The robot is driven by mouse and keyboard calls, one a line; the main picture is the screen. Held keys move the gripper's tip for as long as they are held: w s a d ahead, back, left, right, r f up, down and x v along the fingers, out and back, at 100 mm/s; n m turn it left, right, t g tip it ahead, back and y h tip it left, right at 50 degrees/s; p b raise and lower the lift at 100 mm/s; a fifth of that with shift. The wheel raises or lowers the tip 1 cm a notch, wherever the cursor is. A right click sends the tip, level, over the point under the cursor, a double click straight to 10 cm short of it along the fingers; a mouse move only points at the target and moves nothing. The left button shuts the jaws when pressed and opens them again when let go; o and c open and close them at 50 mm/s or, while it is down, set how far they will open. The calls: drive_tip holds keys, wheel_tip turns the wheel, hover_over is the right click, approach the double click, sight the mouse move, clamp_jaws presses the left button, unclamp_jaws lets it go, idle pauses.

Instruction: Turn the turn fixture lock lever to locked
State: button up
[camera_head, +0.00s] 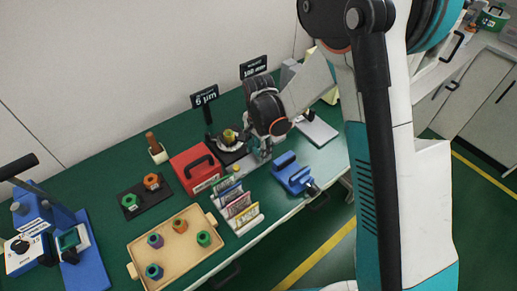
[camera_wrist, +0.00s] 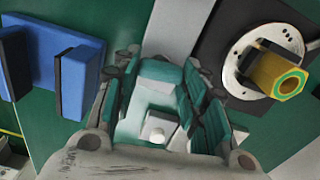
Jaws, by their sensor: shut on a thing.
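My gripper (camera_head: 262,155) is low over the green bench, between the black plate and the blue vise. In the wrist view its teal-padded fingers (camera_wrist: 160,100) are shut around a small pale part with a white knob (camera_wrist: 156,134), which looks like the fixture lock lever. The fingers hide most of it, so its angle cannot be told. Beside it, a yellow-green hex piece (camera_wrist: 283,80) sits on a pale round disc (camera_wrist: 243,82) on the black plate. The disc also shows in the head view (camera_head: 227,142), left of my gripper.
A blue vise (camera_head: 290,176) stands close right of my gripper. A red box (camera_head: 196,168), a rack of cards (camera_head: 238,204) and a tan tray (camera_head: 148,248) with several hex pieces lie left and nearer. Two black signs (camera_head: 204,96) stand behind.

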drive_tip(key=shift+m, duration=0.6)
drive_tip(key=o, duration=1.1)
drive_tip(key=shift+c, duration=0.2)
wheel_tip(320, 180, up, 12)
